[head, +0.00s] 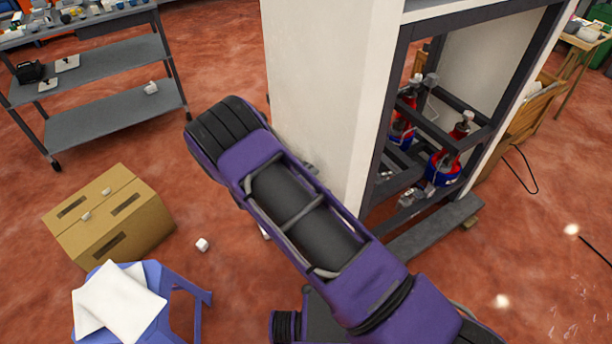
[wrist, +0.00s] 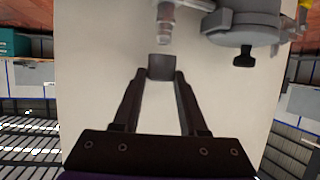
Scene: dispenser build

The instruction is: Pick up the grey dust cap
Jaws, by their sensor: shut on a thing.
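In the wrist view my gripper (wrist: 161,77) is shut on a small dark grey cap (wrist: 161,66), which sits between the two fingertips. The cap is just below a pale, partly clear fitting (wrist: 165,24) in the picture, with a small gap showing between them. Both are seen against a white panel. In the head view my purple arm hides the gripper and the cap.
A grey device (wrist: 242,22) with a black knob (wrist: 244,57) is close to the right of the fitting. In the head view are the tall white cabinet (head: 325,80), a cardboard box (head: 112,215), a blue stool (head: 182,290) with a white cloth, and a grey shelf cart (head: 110,112).

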